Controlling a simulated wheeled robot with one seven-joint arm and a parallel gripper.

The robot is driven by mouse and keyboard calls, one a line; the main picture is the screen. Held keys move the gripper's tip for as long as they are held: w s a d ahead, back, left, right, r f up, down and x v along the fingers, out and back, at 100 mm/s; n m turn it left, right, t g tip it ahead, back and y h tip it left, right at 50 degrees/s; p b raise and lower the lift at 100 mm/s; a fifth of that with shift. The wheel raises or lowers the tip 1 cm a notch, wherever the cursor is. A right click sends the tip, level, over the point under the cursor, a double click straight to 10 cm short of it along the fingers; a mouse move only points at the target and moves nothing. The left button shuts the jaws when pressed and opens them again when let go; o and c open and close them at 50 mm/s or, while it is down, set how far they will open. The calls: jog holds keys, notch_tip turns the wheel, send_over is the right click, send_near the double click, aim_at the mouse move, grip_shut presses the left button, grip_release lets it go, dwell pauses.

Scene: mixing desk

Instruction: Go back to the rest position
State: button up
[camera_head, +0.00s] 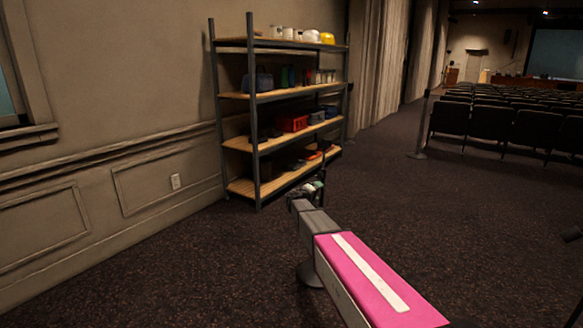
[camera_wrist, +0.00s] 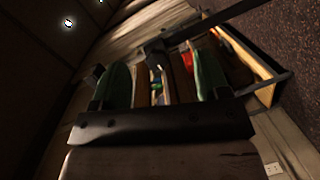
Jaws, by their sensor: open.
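My gripper (camera_head: 317,187) is at the far end of my outstretched arm, low in the middle of the head view, in front of the shelf's lower right side. In the wrist view my gripper (camera_wrist: 160,78) shows two green-padded fingers standing well apart. Nothing is held between them; only the shelf and the wall show through the gap. In the head view the gripper is small and dark, so its fingers are hard to make out there.
A metal shelf (camera_head: 254,110) with wooden boards stands by the left wall, holding helmets, a red box (camera_head: 292,123) and other goods. It also shows in the wrist view (camera_wrist: 262,95). Rows of dark seats (camera_head: 490,120) and a post (camera_head: 420,130) stand right.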

jog(key=s+d+f+m+g+y, duration=0.1)
jog(key=s+d+f+m+g, duration=0.15)
jog(key=s, duration=0.35)
jog(key=s+d+f+m+g, duration=0.1)
jog(key=s+d+f+g, duration=0.2)
jog(key=s, duration=0.4)
jog(key=s+f+m+g+y, duration=0.1)
jog(key=s+f+g+y, duration=0.1)
jog(key=s, duration=0.8)
jog(key=s+a+f+m+g+y, duration=0.1)
jog(key=s+y, duration=0.3)
jog(key=s, duration=0.6)
jog(key=s+a+f+m+g+y, duration=0.1)
jog(key=s+f+g+y, duration=0.2)
jog(key=s, duration=0.7)
jog(key=shift+s+f+g+y, duration=0.15)
jog(key=shift+f+g+y, duration=0.2)
jog(key=shift+y, duration=0.15)
